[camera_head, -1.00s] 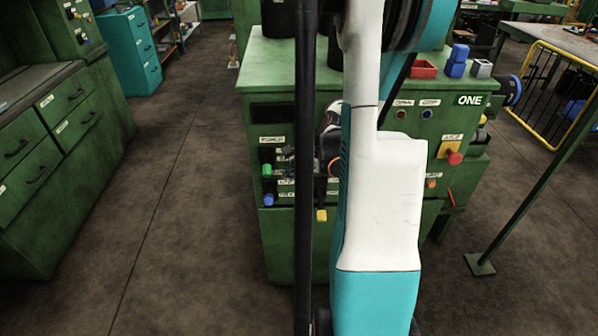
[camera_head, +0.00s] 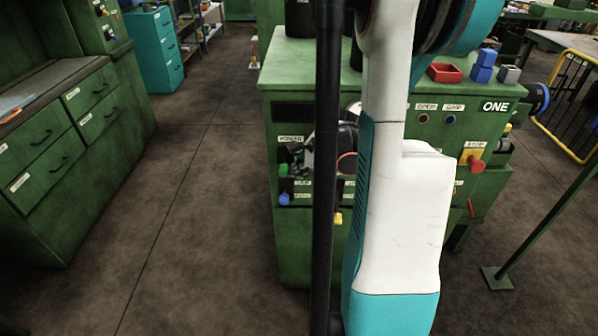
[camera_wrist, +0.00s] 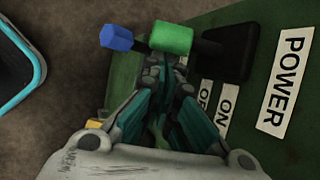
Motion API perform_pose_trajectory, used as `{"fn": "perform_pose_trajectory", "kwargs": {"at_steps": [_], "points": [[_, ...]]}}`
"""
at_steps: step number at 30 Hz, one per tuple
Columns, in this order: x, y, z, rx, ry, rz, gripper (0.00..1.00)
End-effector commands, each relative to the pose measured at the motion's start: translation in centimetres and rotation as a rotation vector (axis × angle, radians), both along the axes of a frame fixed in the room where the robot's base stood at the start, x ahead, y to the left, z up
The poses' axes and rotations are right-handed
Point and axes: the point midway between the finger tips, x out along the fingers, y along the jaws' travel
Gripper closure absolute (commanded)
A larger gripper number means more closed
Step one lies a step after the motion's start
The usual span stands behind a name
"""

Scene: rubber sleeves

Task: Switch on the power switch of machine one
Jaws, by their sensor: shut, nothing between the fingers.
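Machine one (camera_head: 470,130) is the green cabinet marked ONE. Its POWER label (camera_head: 291,139) is at the panel's upper left and also shows in the wrist view (camera_wrist: 286,80). The power switch has a green handle (camera_wrist: 172,38) on a black base (camera_wrist: 225,52), with ON and OFF labels beside it. The green handle shows at the panel's left edge in the head view (camera_head: 283,169). My gripper (camera_wrist: 168,72) is shut and empty, its fingertips right at the green handle. I cannot tell whether they touch it. In the head view, my arm and a dark pole partly hide the panel.
A blue knob (camera_wrist: 116,38) sits close to the green handle, below it in the head view (camera_head: 284,199). A red stop button (camera_head: 477,164) is at the panel's right. Green drawers (camera_head: 60,140) stand left; the floor (camera_head: 195,200) between is clear.

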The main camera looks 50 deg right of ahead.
Motion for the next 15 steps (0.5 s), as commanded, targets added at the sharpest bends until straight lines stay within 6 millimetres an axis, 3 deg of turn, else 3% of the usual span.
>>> {"fn": "perform_pose_trajectory", "kwargs": {"at_steps": [15], "points": [[-0.07,0.07,0.45,0.068,0.058,0.000,1.00]]}}
